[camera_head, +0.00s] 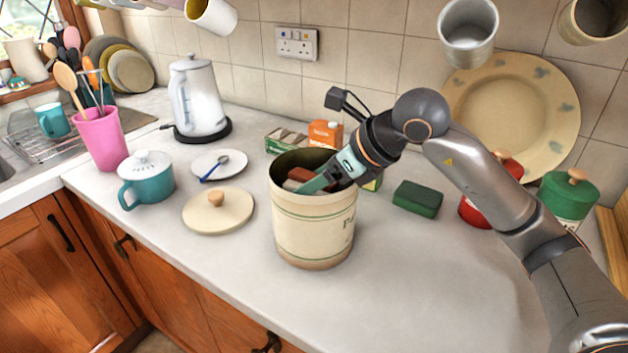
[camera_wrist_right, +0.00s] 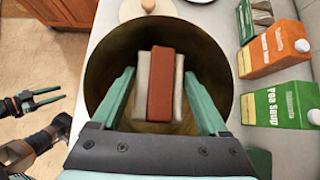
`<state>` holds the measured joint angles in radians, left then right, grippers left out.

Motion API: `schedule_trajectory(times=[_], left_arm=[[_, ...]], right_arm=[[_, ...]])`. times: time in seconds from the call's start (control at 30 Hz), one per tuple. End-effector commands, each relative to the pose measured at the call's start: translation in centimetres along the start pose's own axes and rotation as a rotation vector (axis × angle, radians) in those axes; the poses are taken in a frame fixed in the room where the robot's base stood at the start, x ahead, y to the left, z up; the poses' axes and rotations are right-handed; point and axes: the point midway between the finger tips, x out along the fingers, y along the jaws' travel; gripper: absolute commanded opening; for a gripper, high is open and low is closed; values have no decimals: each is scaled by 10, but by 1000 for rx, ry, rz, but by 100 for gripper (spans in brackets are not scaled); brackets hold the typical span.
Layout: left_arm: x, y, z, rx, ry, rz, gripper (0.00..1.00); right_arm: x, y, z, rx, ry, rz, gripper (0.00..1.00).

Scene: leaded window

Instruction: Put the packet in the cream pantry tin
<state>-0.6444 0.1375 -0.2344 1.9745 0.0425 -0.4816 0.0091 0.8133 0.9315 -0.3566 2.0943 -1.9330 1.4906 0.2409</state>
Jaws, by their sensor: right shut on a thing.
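The cream pantry tin (camera_head: 312,228) stands upright and open on the counter, with green lines and partly hidden lettering. Its open mouth also shows in the right wrist view (camera_wrist_right: 108,62). The packet (camera_wrist_right: 160,85) is red-brown with paler sides and lies between the fingers of my right gripper (camera_wrist_right: 160,76). In the head view the packet (camera_head: 299,174) shows just inside the tin's rim. My right gripper (camera_head: 308,184) reaches down into the tin from the right, shut on the packet. My left gripper (camera_wrist_right: 56,94) shows in the wrist view, open and empty, away from the counter.
A cream lid (camera_head: 217,213) lies left of the tin. A teal pot (camera_head: 147,178), a plate with a spoon (camera_head: 220,164) and a kettle (camera_head: 198,100) stand farther left. Cartons (camera_head: 325,134) stand behind the tin. A green block (camera_head: 418,198) lies right. The front counter is clear.

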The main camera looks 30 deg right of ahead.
Motion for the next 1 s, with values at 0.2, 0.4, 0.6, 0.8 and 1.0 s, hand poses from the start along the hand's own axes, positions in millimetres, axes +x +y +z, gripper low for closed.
schedule_trajectory(times=[0.2,0.4,0.6,0.8,1.0], left_arm=[[2,0,2,1,-3,0,50],[1,-1,2,1,-3,0,50],[-2,-1,-1,1,-2,-2,50],[0,-4,0,1,0,-8,50],[0,-4,0,1,0,-8,50]], right_arm=[[2,0,-2,1,1,0,82],[2,0,-2,1,1,0,90],[-1,0,2,1,0,0,90],[-32,-1,0,0,-1,-6,90],[-76,-2,1,1,-2,-6,90]])
